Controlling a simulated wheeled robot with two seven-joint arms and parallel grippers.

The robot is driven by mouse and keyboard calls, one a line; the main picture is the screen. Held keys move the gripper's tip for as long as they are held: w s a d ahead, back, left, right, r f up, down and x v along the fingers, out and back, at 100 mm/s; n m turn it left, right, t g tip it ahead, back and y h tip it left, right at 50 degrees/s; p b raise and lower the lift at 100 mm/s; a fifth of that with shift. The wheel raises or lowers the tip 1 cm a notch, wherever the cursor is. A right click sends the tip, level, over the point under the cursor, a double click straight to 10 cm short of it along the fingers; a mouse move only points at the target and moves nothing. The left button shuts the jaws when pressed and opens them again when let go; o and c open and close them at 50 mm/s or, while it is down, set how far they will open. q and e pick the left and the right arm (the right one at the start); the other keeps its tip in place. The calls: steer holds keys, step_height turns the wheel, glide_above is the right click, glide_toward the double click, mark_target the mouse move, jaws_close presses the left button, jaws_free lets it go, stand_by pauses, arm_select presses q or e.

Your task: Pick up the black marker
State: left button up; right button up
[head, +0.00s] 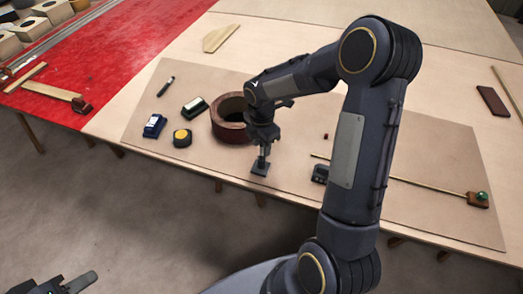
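A slim dark marker (166,86) with a lighter patch lies on the brown mat at the left part of the table. My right gripper (260,166) points down over the front edge of the mat, to the right of the marker and nearer to me. It is apart from the marker, and I cannot tell whether its fingers are open or shut. My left gripper (78,284) is at the bottom left corner, low and away from the table, partly cut off by the picture edge.
Near the marker are a blue-and-white block (154,125), a dark green block with a pale top (195,107), a yellow-topped black round item (182,138) and a brown ring (229,132). A thin rod (420,186) lies at the right. My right arm hides part of the mat.

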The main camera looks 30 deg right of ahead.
steer(key=shift+f, duration=0.7)
jaws_close()
steer(key=shift+r, duration=0.1)
